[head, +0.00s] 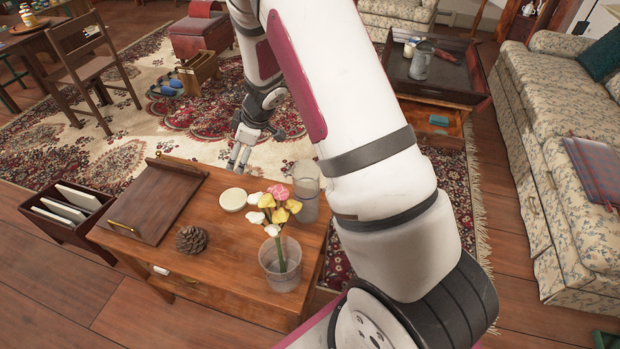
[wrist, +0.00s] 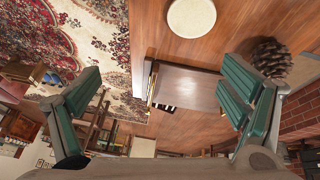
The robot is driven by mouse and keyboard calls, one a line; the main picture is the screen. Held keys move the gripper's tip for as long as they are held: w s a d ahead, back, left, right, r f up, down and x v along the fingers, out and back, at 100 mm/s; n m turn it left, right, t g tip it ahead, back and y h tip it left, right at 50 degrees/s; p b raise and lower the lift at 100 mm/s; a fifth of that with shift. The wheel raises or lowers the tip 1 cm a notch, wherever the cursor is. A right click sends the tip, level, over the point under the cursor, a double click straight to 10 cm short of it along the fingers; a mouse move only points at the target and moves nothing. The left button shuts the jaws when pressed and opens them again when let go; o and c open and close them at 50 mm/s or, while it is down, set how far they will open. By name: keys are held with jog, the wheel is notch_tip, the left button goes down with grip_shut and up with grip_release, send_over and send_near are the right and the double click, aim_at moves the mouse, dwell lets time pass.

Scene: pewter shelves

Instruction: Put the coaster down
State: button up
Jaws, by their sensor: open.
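The coaster (head: 233,199) is a round, cream-coloured disc. It lies flat on the wooden table (head: 222,247), between the tray and the flower vase. It also shows at the top of the wrist view (wrist: 191,17). My gripper (head: 239,164) is open and empty, beyond the table's far edge in the head view. In the wrist view its two green-padded fingers (wrist: 160,95) are wide apart, and the coaster lies outside them, touching neither finger.
On the table are a wooden tray (head: 152,203) with handles, a pine cone (head: 190,239), a glass vase (head: 283,268) with flowers and a clear glass (head: 307,200). A rack (head: 64,216) stands to the left. A patterned rug (head: 125,150) lies behind.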

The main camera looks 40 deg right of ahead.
jog(key=d+r+m+t+h, duration=0.3)
jog(key=d+r+h, duration=0.1)
jog(key=r, duration=1.1)
jog(key=s+d+r+m+h, duration=0.2)
jog(key=s+d+r+m, duration=0.1)
jog(key=s+r, duration=0.5)
jog(key=s+a+r+m+g, duration=0.1)
jog(key=s+r+m, duration=0.1)
jog(key=s, duration=0.6)
jog(key=s+a+r+m+g, duration=0.1)
jog(key=s+a+r+g, duration=0.15)
jog(key=s, duration=0.55)
jog(key=s+a+g+y, duration=0.1)
jog(key=s+a, duration=0.3)
jog(key=s, duration=0.4)
jog(key=s+a+f+g+y, duration=0.1)
jog(key=s+a, duration=0.3)
jog(key=s, duration=0.4)
jog(key=shift+a+f+y, duration=0.2)
jog(key=shift+a+y, duration=0.15)
jog(key=shift+y, duration=0.45)
jog(key=shift+r, duration=0.1)
